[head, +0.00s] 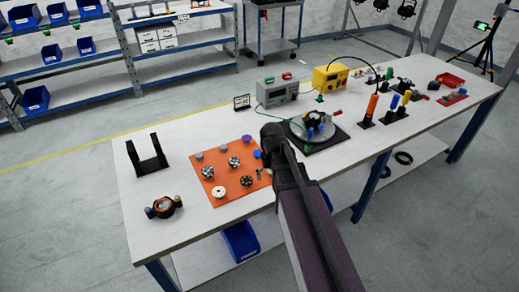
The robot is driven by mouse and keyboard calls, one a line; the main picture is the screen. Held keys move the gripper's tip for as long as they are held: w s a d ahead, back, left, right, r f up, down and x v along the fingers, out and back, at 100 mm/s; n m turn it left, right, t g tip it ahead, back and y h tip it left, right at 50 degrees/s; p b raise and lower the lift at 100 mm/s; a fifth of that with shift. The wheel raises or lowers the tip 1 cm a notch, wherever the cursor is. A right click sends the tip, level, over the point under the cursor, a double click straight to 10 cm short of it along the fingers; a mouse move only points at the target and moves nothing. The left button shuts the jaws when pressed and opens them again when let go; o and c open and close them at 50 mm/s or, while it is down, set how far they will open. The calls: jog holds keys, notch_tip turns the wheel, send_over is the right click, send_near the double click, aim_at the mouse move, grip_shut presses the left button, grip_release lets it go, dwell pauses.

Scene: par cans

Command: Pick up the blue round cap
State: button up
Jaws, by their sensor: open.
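My black gripper (267,158) is over the right edge of the mat, a little right of and nearer than the blue cap. It is open, and nothing shows in it. Its fingers are small and dark, and my arm hides part of the mat's right side.
Several grey, white and black-and-white round parts (207,172) share the mat. A black U-shaped stand (147,155) and an orange-ringed part (164,207) are to the left. A round turntable (315,131) and grey power supply (277,91) stand behind and right.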

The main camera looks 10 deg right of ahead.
notch_tip(320, 180, up, 8)
jog(key=p, duration=0.7)
send_over(258, 152)
jog(key=shift+f+n, duration=0.1)
jog(key=shift+n, duration=0.3)
jog(key=shift+f+b, duration=0.1)
jog(key=shift+b, duration=0.2)
notch_tip(258, 152, down, 8)
jog(key=b, duration=0.8)
jog(key=shift+f, duration=0.2)
jog(key=shift+f+b, duration=0.15)
jog(key=shift+b, duration=0.2)
notch_tip(258, 152, down, 5)
jog(key=b, duration=0.5)
jog(key=shift+s+d, duration=0.1)
jog(key=shift+f, duration=0.2)
jog(key=c, duration=0.8)
